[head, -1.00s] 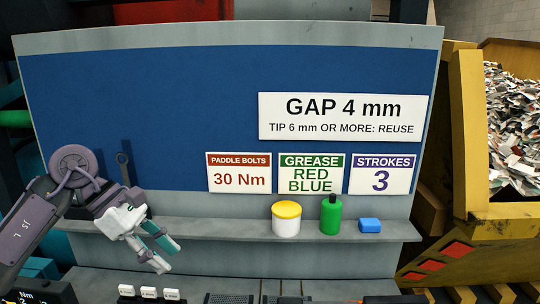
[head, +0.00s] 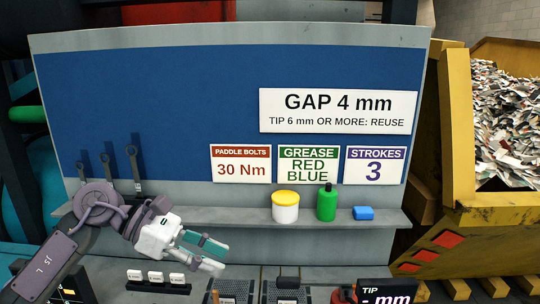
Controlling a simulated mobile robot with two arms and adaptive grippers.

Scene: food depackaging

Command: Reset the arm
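My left gripper (head: 222,258) is in front of the lower left of the board, below the shelf's level in the head view. Its white body and two teal-padded fingers point right and slightly down. The fingers are apart with nothing between them. My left arm comes in from the lower left corner. My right gripper is not in view.
A grey shelf (head: 245,217) holds a yellow-lidded white jar (head: 285,208), a green bottle (head: 327,204) and a blue block (head: 363,213). White labelled blocks (head: 156,277) sit below. A yellow bin (head: 458,150) of shreds stands right.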

